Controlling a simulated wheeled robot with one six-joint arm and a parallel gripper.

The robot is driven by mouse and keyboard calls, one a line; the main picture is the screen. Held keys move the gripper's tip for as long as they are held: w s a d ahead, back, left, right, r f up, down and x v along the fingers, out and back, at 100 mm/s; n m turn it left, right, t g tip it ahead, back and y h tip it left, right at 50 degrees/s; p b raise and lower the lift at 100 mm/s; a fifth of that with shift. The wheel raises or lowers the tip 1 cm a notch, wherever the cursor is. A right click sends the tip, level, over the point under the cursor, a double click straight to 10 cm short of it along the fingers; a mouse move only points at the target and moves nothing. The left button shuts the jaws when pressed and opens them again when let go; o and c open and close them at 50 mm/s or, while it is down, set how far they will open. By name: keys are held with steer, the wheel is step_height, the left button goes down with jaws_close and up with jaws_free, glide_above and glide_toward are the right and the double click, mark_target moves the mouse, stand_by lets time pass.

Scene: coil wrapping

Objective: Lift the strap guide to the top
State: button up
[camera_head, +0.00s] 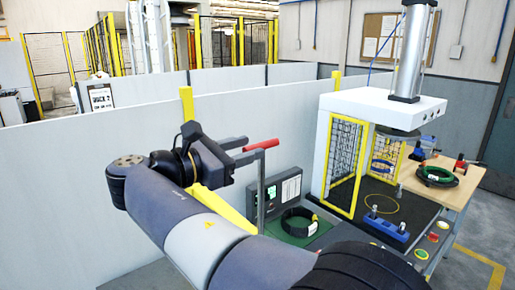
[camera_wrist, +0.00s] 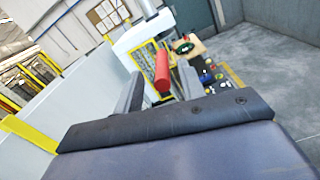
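A red cylindrical grip (camera_head: 262,146), which looks like the strap guide's handle, sits at the top of a slim grey upright post (camera_head: 261,190). In the wrist view the red grip (camera_wrist: 162,72) shows between my two fingers, with a gap on each side. My gripper (camera_head: 245,150) is at the near end of the red grip, its fingers pointing right. The fingers look open, and I cannot tell whether either touches the grip.
A grey control box (camera_head: 284,190) and a black coil (camera_head: 299,222) on a green mat stand right of the post. A white press (camera_head: 385,106) with yellow mesh guards is farther right. A wooden table (camera_head: 455,190) holds another coil. A low white wall (camera_head: 130,140) runs behind.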

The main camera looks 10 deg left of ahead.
mark_target(261, 144)
steer(key=v, duration=0.6)
steer(key=shift+s+a+b, duration=0.25)
steer(key=shift+b, duration=0.1)
steer(key=p+x, duration=0.2)
steer(key=x, duration=0.9)
steer(key=shift+f, duration=1.05)
steer(key=shift+r, duration=0.1)
